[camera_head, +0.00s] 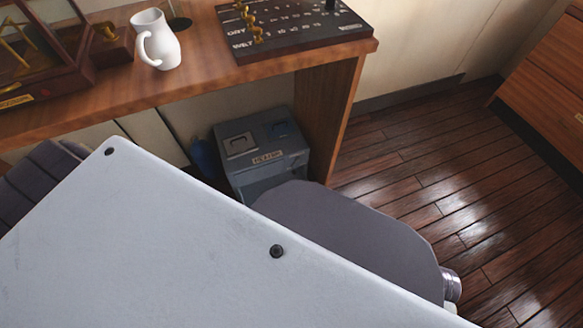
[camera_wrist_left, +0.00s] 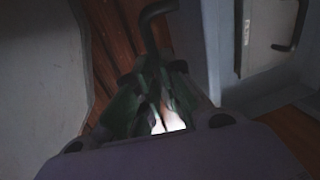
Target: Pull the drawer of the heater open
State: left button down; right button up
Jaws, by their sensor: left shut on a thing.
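The heater (camera_head: 262,150) is a grey box with a label on its upper front, standing on the floor under the wooden desk. My own grey arm parts cover its lower front in the head view, so its drawer cannot be seen there. In the left wrist view my left gripper (camera_wrist_left: 155,85) has its dark green fingers closed around the lower part of a dark, curved handle (camera_wrist_left: 157,22). To the right is a blue-grey panel (camera_wrist_left: 225,40) with a second dark handle (camera_wrist_left: 298,30). My left gripper is hidden in the head view. My right gripper is in neither view.
The wooden desk (camera_head: 215,50) carries a white jug (camera_head: 160,45) and a dark labelled panel (camera_head: 295,25). Its side panel (camera_head: 330,115) stands just right of the heater. The plank floor (camera_head: 420,180) to the right is clear up to a wooden cabinet (camera_head: 545,75).

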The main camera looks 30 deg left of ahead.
pick_arm(q)
jog(key=c, duration=1.5)
grip_release()
jog(key=shift+r, duration=0.25)
jog(key=shift+s+d+r, duration=0.25)
jog(key=shift+r, duration=1.6)
jog(key=shift+s+d+r, duration=0.25)
jog(key=shift+d+r, duration=0.05)
jog(key=shift+r, duration=1.6)
jog(key=shift+s+d+r, duration=0.25)
jog(key=shift+r, duration=1.6)
